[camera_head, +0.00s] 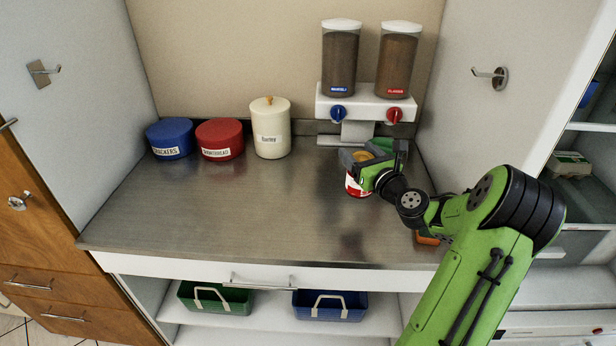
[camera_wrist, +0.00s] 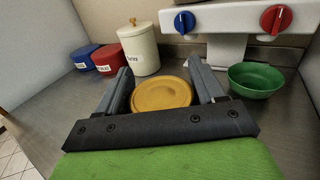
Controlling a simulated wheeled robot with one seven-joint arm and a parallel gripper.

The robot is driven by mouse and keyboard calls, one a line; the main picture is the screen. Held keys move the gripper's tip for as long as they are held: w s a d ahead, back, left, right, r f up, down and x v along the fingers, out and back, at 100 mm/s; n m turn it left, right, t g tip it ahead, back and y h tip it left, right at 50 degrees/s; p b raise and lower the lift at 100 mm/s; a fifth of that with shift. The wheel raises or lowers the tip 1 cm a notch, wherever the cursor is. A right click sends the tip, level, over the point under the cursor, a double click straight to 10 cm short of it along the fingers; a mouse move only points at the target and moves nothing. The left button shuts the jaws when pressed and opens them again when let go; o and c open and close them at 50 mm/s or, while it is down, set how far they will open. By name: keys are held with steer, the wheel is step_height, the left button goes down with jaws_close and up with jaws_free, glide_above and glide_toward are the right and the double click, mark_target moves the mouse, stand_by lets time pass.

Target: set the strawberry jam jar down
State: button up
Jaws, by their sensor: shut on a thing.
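The strawberry jam jar (camera_head: 357,187) has a red and white label low on its side and a yellow-orange lid. Its lid (camera_wrist: 160,94) shows in the wrist view between my two fingers. My gripper (camera_head: 372,160) is shut on the jar at the right part of the steel counter, in front of the dispenser. The gripper and arm hide much of the jar in the head view. I cannot tell whether the jar's base touches the counter (camera_head: 230,210).
A green bowl (camera_wrist: 256,79) stands just right of the jar, under the dispenser (camera_head: 366,104). A blue tin (camera_head: 170,139), a red tin (camera_head: 220,139) and a cream canister (camera_head: 270,128) stand at the back left. The counter's middle and front left are clear.

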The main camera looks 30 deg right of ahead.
mark_target(356, 186)
step_height(356, 186, down, 7)
steer(key=b, duration=0.2)
steer(key=shift+r+b, duration=0.2)
steer(key=shift+b, duration=0.2)
step_height(356, 186, down, 3)
steer(key=shift+f+b, duration=0.2)
steer(key=shift+b, duration=0.65)
steer(key=shift+r, duration=0.15)
steer(key=o, duration=1.5)
steer(key=shift+s, duration=0.1)
